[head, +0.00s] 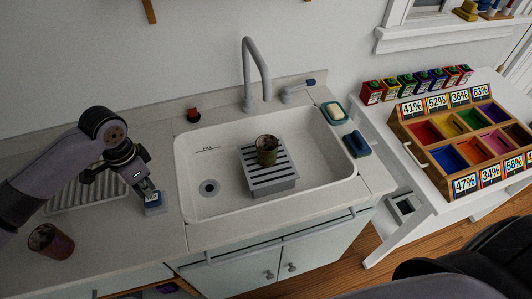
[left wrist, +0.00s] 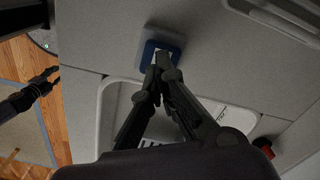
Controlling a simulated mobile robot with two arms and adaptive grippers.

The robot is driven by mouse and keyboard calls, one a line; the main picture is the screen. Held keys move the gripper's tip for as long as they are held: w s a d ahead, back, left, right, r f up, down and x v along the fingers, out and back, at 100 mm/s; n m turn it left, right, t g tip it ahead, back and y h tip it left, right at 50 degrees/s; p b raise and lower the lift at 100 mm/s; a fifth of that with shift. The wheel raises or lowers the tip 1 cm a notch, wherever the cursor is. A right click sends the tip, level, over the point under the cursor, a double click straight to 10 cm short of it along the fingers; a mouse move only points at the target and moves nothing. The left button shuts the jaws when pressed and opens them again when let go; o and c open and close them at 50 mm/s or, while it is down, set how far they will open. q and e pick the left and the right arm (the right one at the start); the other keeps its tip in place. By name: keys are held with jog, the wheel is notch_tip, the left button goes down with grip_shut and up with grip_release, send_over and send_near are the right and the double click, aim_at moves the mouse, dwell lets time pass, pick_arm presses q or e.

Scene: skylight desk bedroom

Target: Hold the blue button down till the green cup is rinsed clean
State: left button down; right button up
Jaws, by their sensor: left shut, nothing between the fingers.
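The blue button (head: 155,208) sits on a small grey block on the counter, left of the sink (head: 215,213). My left gripper (head: 150,192) is shut and empty, pointing down with its fingertips at the button's top. In the left wrist view the fingertips (left wrist: 161,66) overlap the blue button (left wrist: 148,48); whether it is pressed in cannot be told. The green cup (head: 266,150) stands upright on a grey slatted rack (head: 272,187) in the sink, with brownish dirt on it. The grey faucet (head: 256,62) arches above; no water shows. A dark gripper, likely my right (left wrist: 48,78), shows at the left wrist view's edge.
A reddish-brown cup (head: 50,241) stands on the counter's left, near a ribbed drainer (head: 90,193) behind my left arm. A soap dish (head: 333,113) and blue sponge (head: 357,144) lie right of the sink. A side table holds a sorting tray (head: 425,152).

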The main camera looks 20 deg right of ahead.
pick_arm(q)
jog(key=shift+f, duration=0.3)
jog(key=shift+f, duration=1)
dwell(1.1)
notch_tip(320, 180, up, 6)
jog(key=p, duration=0.7)
jog(key=shift+r+p, duration=0.1)
jog(key=shift+p, duration=0.3)
dwell(0.4)
